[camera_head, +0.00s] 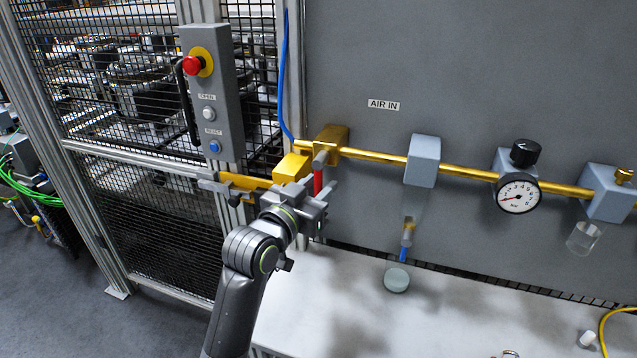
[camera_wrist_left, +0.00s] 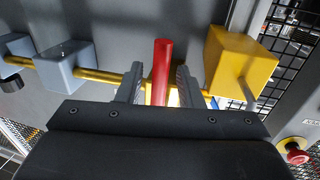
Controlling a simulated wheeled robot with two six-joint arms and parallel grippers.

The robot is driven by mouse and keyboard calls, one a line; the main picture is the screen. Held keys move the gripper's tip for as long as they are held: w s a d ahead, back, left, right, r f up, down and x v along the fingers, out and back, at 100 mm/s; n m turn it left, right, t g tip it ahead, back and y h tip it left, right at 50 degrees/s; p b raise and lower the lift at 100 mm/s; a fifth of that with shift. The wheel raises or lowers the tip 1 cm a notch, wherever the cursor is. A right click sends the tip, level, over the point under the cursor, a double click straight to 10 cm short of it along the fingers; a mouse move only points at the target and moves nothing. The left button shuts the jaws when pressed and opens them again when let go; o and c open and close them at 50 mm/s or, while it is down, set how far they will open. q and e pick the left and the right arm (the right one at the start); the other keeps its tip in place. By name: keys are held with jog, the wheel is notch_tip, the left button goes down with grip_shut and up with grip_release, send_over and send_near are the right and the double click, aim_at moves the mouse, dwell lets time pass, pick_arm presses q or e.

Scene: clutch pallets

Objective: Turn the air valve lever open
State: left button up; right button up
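The red valve lever (camera_head: 318,181) hangs down from the brass valve (camera_head: 331,141) at the left end of the air line in the head view. In the left wrist view the lever (camera_wrist_left: 161,72) stands between the two grey fingers. My left gripper (camera_head: 318,192) is around the lever from below and in front. Its fingers (camera_wrist_left: 159,82) are open, with a visible gap on the lever's left and a narrower one on its right. The lever's lower end is partly hidden by the gripper in the head view. My right gripper is not in view.
A yellow block (camera_head: 291,168) sits close left of the lever. A grey filter unit (camera_head: 422,161) and a pressure gauge (camera_head: 518,194) follow along the brass pipe to the right. A control box (camera_head: 211,95) with a red button stands at the left. The white bench (camera_head: 340,310) lies below.

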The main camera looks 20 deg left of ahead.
pick_arm(q)
jog(key=shift+w+d, duration=0.1)
jog(key=shift+w, duration=0.2)
jog(key=shift+c, duration=0.4)
grip_shut()
